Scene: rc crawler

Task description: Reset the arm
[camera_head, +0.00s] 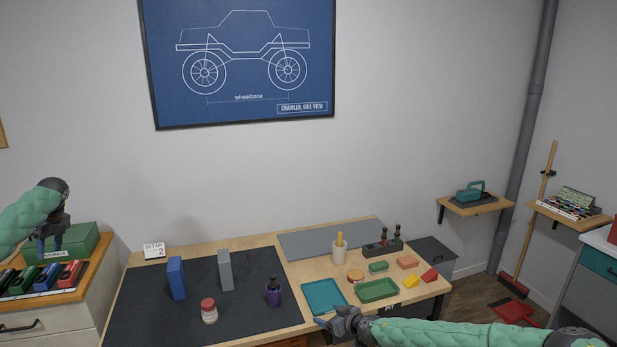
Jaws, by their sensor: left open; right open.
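My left arm comes in from the left edge, and my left gripper (48,246) points down over the left cabinet, in front of the green storage box (76,243). Its jaws are open and I see nothing held in them. My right arm comes in from the lower right, and my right gripper (330,322) lies low at the front edge of the workbench, just below the teal tray (324,296). It is open, with nothing visible between its fingers.
Packs (47,277) line the left cabinet.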

